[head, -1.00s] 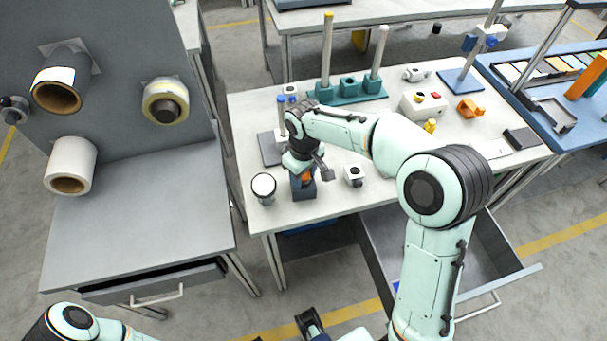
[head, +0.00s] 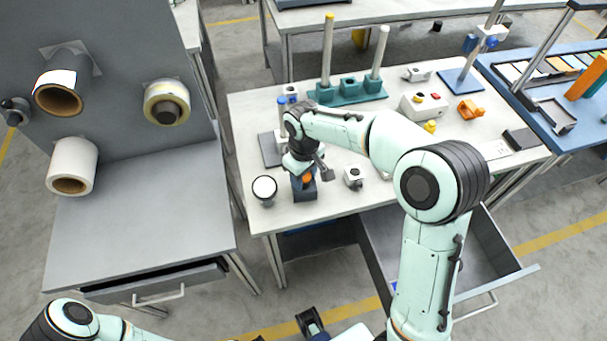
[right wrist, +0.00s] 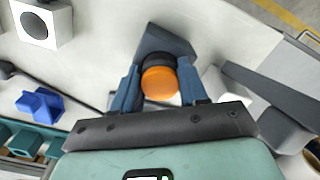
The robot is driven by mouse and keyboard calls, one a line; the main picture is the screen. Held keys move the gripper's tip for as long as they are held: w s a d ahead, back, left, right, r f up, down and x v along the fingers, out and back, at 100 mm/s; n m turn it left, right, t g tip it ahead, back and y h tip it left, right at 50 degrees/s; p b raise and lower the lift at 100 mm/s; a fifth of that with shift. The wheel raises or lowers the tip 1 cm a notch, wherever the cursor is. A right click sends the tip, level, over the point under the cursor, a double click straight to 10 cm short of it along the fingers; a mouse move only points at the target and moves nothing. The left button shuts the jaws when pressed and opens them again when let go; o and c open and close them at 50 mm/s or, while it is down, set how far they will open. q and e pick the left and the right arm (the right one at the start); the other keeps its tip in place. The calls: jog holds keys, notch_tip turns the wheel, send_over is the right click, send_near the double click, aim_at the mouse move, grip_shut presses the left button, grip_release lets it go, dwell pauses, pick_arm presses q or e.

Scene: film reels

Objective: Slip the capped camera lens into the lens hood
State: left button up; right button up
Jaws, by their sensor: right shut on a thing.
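The capped camera lens shows in the right wrist view as an orange round cap (right wrist: 160,83) with a black ring (right wrist: 157,60) beyond it. It lies between the two blue fingers of my right gripper (right wrist: 160,88), which is shut on it. A dark blue-grey block (right wrist: 165,38) stands just beyond the black ring. In the head view the right gripper (head: 305,170) is low at the table's near left corner, with the orange cap (head: 307,178) over the blue block (head: 305,191). I cannot make out the lens hood clearly, or whether the lens touches it.
A teal rack with posts (head: 348,92) stands behind. An open drawer (head: 480,260) juts out below the table.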

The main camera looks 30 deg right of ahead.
dwell(0.6)
jog(key=shift+s+a+f, duration=0.1)
jog(key=shift+s+f, duration=0.05)
jog(key=shift+f, duration=0.3)
jog(key=shift+s+f+b, duration=0.1)
jog(key=shift+f+b, duration=0.2)
jog(key=shift+s+f, duration=0.1)
jog(key=shift+f, duration=0.1)
jog(key=shift+r, duration=0.4)
jog(key=shift+w+r+p, duration=0.25)
jog(key=shift+r+p, duration=0.05)
jog(key=shift+p, duration=0.2)
jog(key=shift+w+r, duration=0.1)
jog(key=shift+r, duration=0.15)
dwell(0.5)
jog(key=shift+f, duration=0.4)
